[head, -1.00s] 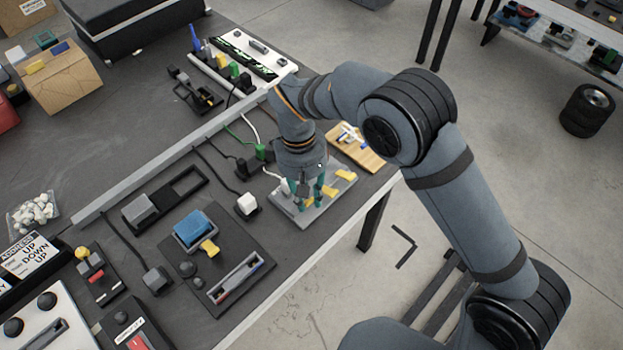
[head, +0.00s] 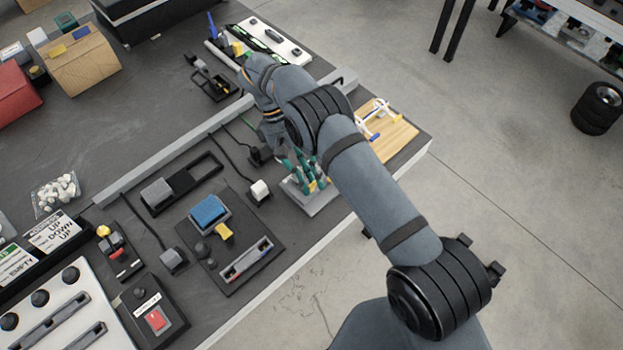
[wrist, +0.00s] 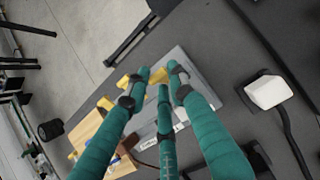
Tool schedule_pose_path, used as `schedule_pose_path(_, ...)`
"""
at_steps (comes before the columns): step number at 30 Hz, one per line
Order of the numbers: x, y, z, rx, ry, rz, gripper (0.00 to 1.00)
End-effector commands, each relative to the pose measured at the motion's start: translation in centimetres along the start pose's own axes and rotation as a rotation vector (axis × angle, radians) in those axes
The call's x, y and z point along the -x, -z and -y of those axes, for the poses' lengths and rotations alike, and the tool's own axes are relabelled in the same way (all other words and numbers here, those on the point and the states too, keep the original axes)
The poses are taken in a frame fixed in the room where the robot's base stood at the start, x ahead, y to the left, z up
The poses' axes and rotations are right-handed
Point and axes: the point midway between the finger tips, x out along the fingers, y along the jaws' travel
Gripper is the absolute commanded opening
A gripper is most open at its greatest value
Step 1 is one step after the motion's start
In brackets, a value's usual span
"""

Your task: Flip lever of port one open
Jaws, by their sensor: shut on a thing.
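The grey port board (head: 312,203) lies near the table's front edge, partly hidden by my arm in the head view. It also shows in the wrist view (wrist: 196,72). My gripper (head: 308,174) has teal fingers and is down at the board. In the wrist view my gripper (wrist: 158,88) has its fingertips closed around a yellow lever (wrist: 153,90), which is partly hidden by them. Another yellow lever (wrist: 105,103) stands to the left of the fingers. The port labels are too small or covered to read.
A white plug on a black base (head: 259,190) stands just left of the board. A wooden board with white and blue parts (head: 388,130) lies to its right. A black panel with a blue block (head: 209,212) is further left. Open floor lies beyond the table edge.

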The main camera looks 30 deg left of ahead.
Motion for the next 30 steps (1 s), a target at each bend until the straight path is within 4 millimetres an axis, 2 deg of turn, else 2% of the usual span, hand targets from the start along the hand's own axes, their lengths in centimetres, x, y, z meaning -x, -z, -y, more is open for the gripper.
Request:
schedule_pose_path(1,-0.42,0.08,0.67,0.005,0.010,0.017,0.00)
schedule_pose_path(20,-0.24,0.01,0.77,0.005,0.012,0.041,0.00)
schedule_pose_path(21,-0.24,0.01,0.77,0.004,0.012,0.041,0.25)
schedule_pose_path(28,-0.13,0.06,0.65,0.004,0.009,0.038,0.38)
schedule_pose_path(30,-0.11,0.07,0.55,0.003,0.008,0.036,0.39)
